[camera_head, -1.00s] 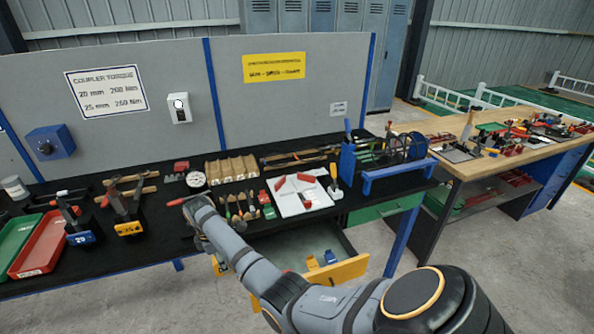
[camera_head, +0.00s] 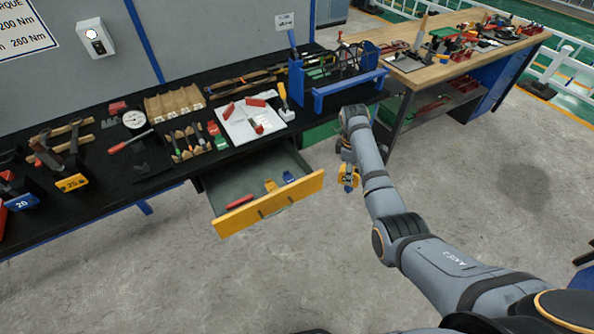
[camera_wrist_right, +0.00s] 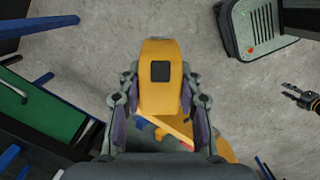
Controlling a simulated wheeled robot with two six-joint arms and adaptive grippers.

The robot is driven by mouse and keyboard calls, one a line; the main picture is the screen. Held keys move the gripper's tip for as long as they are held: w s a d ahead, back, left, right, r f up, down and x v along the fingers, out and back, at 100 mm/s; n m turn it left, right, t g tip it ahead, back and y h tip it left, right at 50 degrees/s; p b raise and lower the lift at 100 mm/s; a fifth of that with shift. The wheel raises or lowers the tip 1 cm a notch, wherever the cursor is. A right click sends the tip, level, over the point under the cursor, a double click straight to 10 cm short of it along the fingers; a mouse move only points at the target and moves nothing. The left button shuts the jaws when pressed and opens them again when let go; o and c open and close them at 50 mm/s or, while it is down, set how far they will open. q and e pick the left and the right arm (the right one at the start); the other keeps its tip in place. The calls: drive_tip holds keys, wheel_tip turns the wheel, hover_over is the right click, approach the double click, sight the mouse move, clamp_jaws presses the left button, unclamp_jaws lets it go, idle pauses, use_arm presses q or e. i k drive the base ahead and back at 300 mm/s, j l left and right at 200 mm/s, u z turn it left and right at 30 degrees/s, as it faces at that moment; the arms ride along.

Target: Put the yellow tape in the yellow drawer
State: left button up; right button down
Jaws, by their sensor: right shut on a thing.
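The yellow tape (camera_wrist_right: 160,85), a rounded yellow body with a dark square on it, is held between the fingers of my right gripper (camera_wrist_right: 158,110). In the head view my right gripper (camera_head: 348,178) hangs to the right of the open drawer, apart from it, with the yellow tape partly hidden in it. The yellow drawer (camera_head: 268,204) is pulled out under the black bench. A red thing, a yellow thing and a blue thing lie inside it. Another gripper, apparently my left (camera_wrist_right: 302,96), shows small at the right edge of the wrist view; its opening is unclear.
The black bench (camera_head: 110,178) above the drawer carries several tools, a white board (camera_head: 252,122) and a blue rack (camera_head: 335,85). A green drawer (camera_wrist_right: 38,108) shows in the wrist view. A wooden workbench (camera_head: 455,65) stands at the back right. The floor before the drawer is clear.

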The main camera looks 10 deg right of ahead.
sight(230, 196)
drive_tip(key=i+j, duration=0.1)
drive_tip(key=j, duration=1.15)
drive_tip(key=i+j, duration=0.15)
drive_tip(key=j, duration=0.5)
